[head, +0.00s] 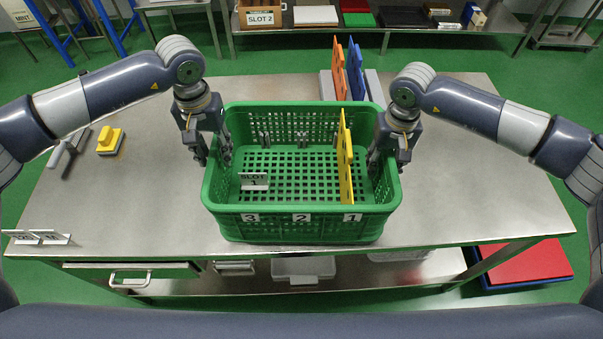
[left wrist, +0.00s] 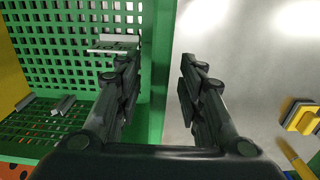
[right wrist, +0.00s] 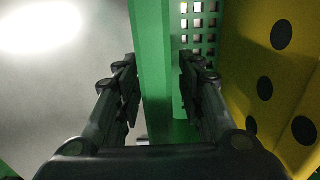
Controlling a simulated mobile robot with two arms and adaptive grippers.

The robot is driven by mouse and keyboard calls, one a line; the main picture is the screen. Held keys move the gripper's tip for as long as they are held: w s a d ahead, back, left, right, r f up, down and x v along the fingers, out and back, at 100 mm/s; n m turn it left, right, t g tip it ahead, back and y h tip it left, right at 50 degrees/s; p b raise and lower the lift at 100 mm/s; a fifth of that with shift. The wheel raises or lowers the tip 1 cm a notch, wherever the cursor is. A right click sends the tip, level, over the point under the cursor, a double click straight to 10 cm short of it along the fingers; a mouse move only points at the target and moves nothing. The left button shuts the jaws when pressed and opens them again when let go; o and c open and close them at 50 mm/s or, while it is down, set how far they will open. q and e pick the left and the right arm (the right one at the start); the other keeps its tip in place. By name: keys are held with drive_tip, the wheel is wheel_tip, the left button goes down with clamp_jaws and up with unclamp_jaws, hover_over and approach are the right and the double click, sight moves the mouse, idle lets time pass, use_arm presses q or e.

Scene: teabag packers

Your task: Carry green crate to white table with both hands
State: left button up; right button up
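The green crate (head: 300,230) rests on a steel-topped table (head: 130,200). It holds an upright yellow panel (head: 345,165) and a small "SLOT 1" card (head: 254,181). My left gripper (head: 213,158) is open, with one finger inside and one outside the left wall; this rim (left wrist: 158,100) shows between its fingers in the left wrist view. My right gripper (head: 388,165) straddles the right wall, its fingers apart on both sides of the rim (right wrist: 152,60) in the right wrist view. I cannot single out a white table.
Orange and blue panels (head: 346,70) stand behind the crate. A yellow-handled tool (head: 110,141) lies at the table's left, near a grey-handled tool (head: 66,150). Small cards (head: 38,238) stand at the front left. A shelf bench (head: 390,25) stands at the back. A red slab (head: 527,263) sits low at right.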

sight(389, 151)
use_arm(q)
drive_tip(key=shift+c, duration=0.6)
use_arm(e)
drive_tip(key=shift+c, duration=0.6)
use_arm(q)
clamp_jaws()
use_arm(e)
clamp_jaws()
use_arm(q)
drive_tip(key=shift+r, duration=0.1)
use_arm(e)
drive_tip(key=shift+w+r, duration=0.1)
drive_tip(key=shift+r, duration=0.05)
